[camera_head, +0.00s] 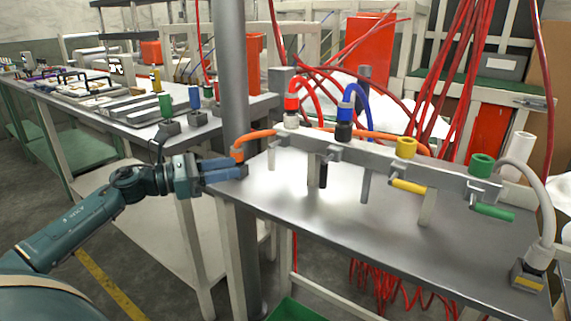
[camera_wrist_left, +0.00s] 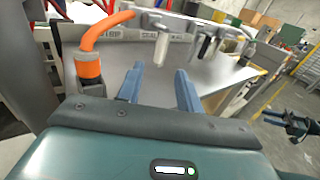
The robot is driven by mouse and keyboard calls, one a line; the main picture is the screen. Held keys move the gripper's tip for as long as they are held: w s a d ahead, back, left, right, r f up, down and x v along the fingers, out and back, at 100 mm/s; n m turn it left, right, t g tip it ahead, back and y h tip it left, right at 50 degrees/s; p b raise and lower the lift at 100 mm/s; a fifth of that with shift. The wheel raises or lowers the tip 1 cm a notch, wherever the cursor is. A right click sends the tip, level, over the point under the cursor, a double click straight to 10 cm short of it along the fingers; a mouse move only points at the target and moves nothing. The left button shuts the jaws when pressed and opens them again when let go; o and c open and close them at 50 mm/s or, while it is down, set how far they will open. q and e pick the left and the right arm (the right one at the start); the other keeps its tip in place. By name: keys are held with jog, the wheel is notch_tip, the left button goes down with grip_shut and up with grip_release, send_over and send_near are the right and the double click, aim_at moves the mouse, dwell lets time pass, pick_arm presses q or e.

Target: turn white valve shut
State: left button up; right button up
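The white valve's handle (camera_head: 272,158) hangs down from the left end of the grey pipe manifold (camera_head: 350,153). In the left wrist view the white handle (camera_wrist_left: 160,49) hangs ahead of the gap between my fingers, apart from them. My left gripper (camera_head: 243,170) is open and empty, left of the handle at the table's left corner, near the orange hose fitting (camera_head: 238,154). Its two blue fingers (camera_wrist_left: 160,76) stand apart. What looks like my right gripper (camera_wrist_left: 292,125) is small at the right of the left wrist view; its finger state is unclear.
The manifold also carries black (camera_head: 323,173), yellow (camera_head: 408,186) and green (camera_head: 492,211) handles. The orange fitting (camera_wrist_left: 88,70) stands close left of my left fingers. A grey post (camera_head: 232,80) rises behind. The metal tabletop (camera_head: 300,205) in front is clear.

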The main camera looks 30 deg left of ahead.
pick_arm(q)
jog(key=p+x, duration=0.1)
jog(key=x, duration=1.1)
jog(key=shift+w+d, duration=0.1)
jog(key=shift+d, duration=0.05)
jog(key=shift+c, duration=0.3)
grip_shut()
